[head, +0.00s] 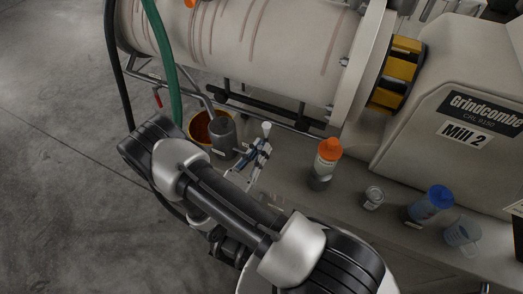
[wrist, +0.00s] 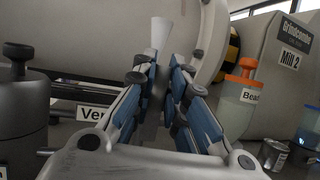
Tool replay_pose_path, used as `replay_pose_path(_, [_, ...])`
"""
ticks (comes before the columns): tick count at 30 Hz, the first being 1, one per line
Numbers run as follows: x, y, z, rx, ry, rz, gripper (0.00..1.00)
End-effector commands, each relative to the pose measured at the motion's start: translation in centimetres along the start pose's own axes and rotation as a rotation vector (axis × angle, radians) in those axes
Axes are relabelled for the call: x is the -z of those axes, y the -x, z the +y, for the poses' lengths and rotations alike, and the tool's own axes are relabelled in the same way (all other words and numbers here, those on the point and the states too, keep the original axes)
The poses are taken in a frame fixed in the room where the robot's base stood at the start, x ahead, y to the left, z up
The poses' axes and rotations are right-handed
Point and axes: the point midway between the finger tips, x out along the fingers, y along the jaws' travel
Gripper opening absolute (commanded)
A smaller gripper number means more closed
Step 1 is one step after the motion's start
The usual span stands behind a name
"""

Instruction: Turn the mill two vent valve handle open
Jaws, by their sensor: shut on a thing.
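Mill two (head: 240,40) is the large pale drum machine, with a "Mill 2" plate at the right. My gripper (head: 262,150) is in front of and below the drum, its blue-padded fingers pointing up at the vent valve. In the wrist view my gripper (wrist: 161,72) is closed around the vent valve handle (wrist: 161,34), a white piece that widens upward from between the fingertips. Its white top (head: 267,126) also shows in the head view. A label starting "Ve" (wrist: 92,114) is partly hidden behind the left finger. The valve body is hidden by the fingers.
A dark grey canister (head: 222,136) and an orange bucket (head: 199,128) stand left of my gripper. An orange-capped bottle (head: 326,165), a small can (head: 373,197), a blue-capped bottle (head: 428,205) and a clear beaker (head: 464,236) stand to the right. Hoses (head: 166,70) hang at the left.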

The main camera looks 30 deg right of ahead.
Motion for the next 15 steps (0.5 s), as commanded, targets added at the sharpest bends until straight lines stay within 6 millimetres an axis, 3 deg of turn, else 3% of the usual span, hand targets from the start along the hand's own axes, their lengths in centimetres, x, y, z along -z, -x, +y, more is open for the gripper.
replay_pose_path(14, [0.03, 0.03, 0.06, -0.006, 0.012, -0.002, 0.0])
replay_pose_path(15, [0.04, 0.03, 0.06, -0.006, 0.012, -0.002, 0.15])
